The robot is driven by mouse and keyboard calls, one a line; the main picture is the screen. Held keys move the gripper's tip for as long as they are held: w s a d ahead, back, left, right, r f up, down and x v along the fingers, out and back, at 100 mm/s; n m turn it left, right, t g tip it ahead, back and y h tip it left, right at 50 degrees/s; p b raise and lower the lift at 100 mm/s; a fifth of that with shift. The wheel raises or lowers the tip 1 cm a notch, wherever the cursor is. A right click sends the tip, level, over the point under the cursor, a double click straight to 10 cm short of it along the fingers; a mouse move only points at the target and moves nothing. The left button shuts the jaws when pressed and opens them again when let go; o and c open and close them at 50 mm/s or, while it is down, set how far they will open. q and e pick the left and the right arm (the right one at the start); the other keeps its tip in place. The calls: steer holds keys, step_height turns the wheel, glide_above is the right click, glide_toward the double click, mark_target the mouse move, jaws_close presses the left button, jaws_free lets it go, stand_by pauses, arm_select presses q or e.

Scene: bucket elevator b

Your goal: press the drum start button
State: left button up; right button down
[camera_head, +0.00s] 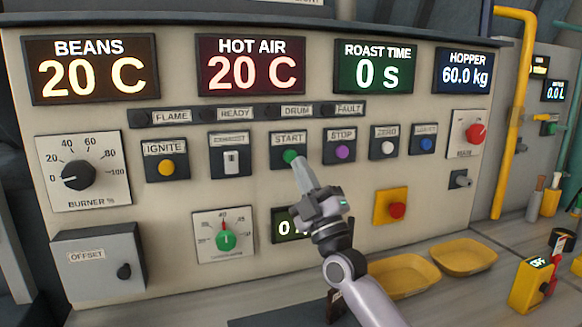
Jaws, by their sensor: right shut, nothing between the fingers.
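The green start button (290,156) sits on a dark square plate labelled START in the middle of the control panel. My right gripper (297,163) is shut and empty, with its fingertips at the lower right edge of the green button. They overlap it in the picture; I cannot tell whether they touch it or whether it is pressed in. The DRUM lamp label (297,111) is on the strip above, and its lamp looks dark. My left gripper is not in view.
The purple STOP button (342,152) is close on the right, and the orange IGNITE button (166,167) is further left. A red button on a yellow plate (391,207) is at lower right. Yellow trays (468,257) and a yellow device (532,283) lie on the counter.

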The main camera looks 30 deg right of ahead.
mark_target(290, 157)
steer(key=shift+w+d+b, duration=0.15)
steer(key=shift+w+b, duration=0.05)
steer(key=shift+w, duration=0.45)
steer(key=shift+w+d+b, duration=0.15)
steer(key=shift+w, duration=0.45)
steer(key=shift+w, duration=0.1)
stand_by(1.1)
steer(key=shift+w+d, duration=0.1)
steer(key=shift+w, duration=0.25)
steer(key=shift+w+d, duration=0.15)
steer(key=shift+w, duration=0.25)
stand_by(0.5)
stand_by(0.4)
steer(key=shift+s+a+p, duration=0.25)
steer(key=shift+s+p, duration=0.2)
steer(key=shift+s, duration=0.4)
